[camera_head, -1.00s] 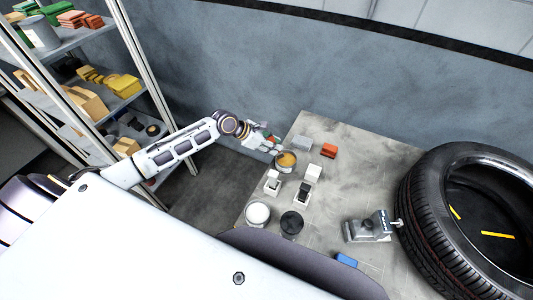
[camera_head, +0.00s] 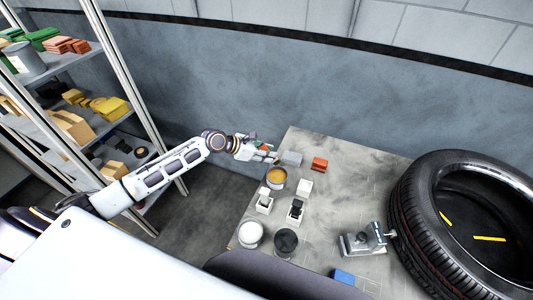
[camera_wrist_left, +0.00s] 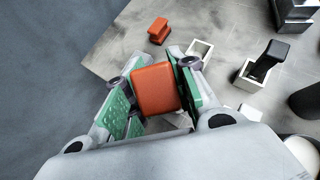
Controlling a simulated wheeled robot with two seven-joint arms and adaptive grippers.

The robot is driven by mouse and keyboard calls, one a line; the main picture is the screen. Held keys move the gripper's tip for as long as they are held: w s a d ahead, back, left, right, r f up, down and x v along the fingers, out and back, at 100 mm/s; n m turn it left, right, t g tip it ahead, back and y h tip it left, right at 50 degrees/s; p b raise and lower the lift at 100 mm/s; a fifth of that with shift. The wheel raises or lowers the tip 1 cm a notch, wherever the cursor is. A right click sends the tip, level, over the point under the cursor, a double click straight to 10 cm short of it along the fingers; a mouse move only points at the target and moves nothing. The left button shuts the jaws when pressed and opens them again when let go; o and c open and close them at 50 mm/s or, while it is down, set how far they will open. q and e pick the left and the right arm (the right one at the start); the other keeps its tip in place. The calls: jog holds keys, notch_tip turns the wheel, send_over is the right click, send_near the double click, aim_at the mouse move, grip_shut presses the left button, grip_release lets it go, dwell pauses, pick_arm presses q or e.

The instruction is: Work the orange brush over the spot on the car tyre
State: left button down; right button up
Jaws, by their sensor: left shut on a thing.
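My left gripper (camera_head: 268,154) is shut on an orange brush. In the left wrist view the brush (camera_wrist_left: 155,90) shows as an orange block between the green finger pads (camera_wrist_left: 116,110); its bristles are hidden. In the head view the gripper is above the table's back left corner, behind an open can with amber contents (camera_head: 276,177). My right gripper is not in view.
The grey table (camera_head: 345,190) holds a red-orange block (camera_head: 319,164), a grey block (camera_head: 291,158), white holders (camera_head: 264,201), a white pot (camera_head: 250,235), a dark pot (camera_head: 285,241), a metal device (camera_head: 362,240) and a blue block (camera_head: 343,276). Shelves (camera_head: 110,110) stand at the left.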

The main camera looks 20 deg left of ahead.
pick_arm(q)
jog(key=shift+f, duration=0.2)
jog(key=shift+f, duration=0.7)
jog(key=shift+f+b, duration=2.1)
jog(key=shift+f, duration=0.25)
jog(key=shift+f, duration=1.4)
dwell(0.4)
jog(key=shift+r+p, duration=2.1)
jog(key=shift+r, duration=0.6)
